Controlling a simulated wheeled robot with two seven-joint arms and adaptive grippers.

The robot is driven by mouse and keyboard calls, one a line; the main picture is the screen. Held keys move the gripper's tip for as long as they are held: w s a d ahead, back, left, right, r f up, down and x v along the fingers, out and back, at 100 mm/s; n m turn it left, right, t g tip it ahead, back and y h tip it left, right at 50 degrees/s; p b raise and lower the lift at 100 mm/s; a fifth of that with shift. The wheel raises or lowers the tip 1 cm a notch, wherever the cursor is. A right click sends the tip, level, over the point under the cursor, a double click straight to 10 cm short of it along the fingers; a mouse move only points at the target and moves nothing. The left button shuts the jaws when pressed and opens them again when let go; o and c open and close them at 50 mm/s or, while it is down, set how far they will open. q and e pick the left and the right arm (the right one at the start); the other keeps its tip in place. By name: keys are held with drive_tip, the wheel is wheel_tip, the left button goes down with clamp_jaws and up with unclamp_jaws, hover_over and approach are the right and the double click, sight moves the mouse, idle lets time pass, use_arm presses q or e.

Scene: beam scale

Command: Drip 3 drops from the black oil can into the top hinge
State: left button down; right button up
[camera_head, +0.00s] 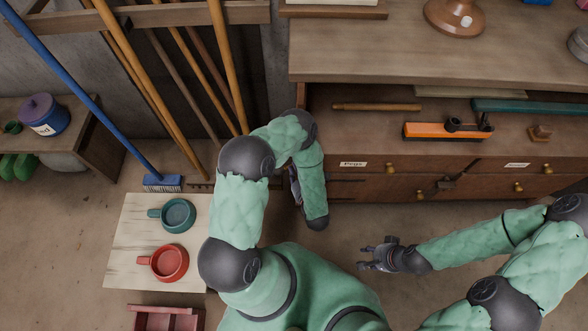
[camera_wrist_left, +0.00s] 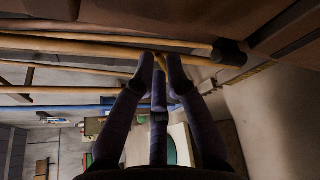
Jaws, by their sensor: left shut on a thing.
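I cannot pick out the black oil can or the top hinge for certain in either view. My left gripper (camera_head: 293,185) is mostly hidden by my own arm in the head view, beside the drawer cabinet's left end. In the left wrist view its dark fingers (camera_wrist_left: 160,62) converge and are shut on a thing. That thing is too dark and small to name. A wooden pole (camera_wrist_left: 100,46) with a dark end crosses behind or at the fingertips; I cannot tell whether it is touched. My right gripper (camera_head: 372,255) is open and empty above the floor.
Long-handled tools and a blue broom (camera_head: 163,183) lean at left. A pale board (camera_head: 125,235) holds a teal cup (camera_head: 178,215) and a red cup (camera_head: 169,263). An orange tool (camera_head: 430,131) and small dark cylinders (camera_head: 453,124) are on the drawer cabinet (camera_head: 345,185).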

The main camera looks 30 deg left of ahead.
use_arm(q)
drive_tip(key=shift+w+d+f+b, duration=0.4)
drive_tip(key=shift+d+f, duration=0.2)
drive_tip(key=shift+f, duration=0.1)
idle(0.4)
drive_tip(key=shift+m+y, duration=0.5)
drive_tip(key=shift+m, duration=0.4)
drive_tip(key=shift+m+y, duration=0.3)
drive_tip(key=shift+m, duration=0.1)
idle(2.3)
drive_tip(key=shift+n+h, duration=1)
drive_tip(key=shift+n, duration=0.7)
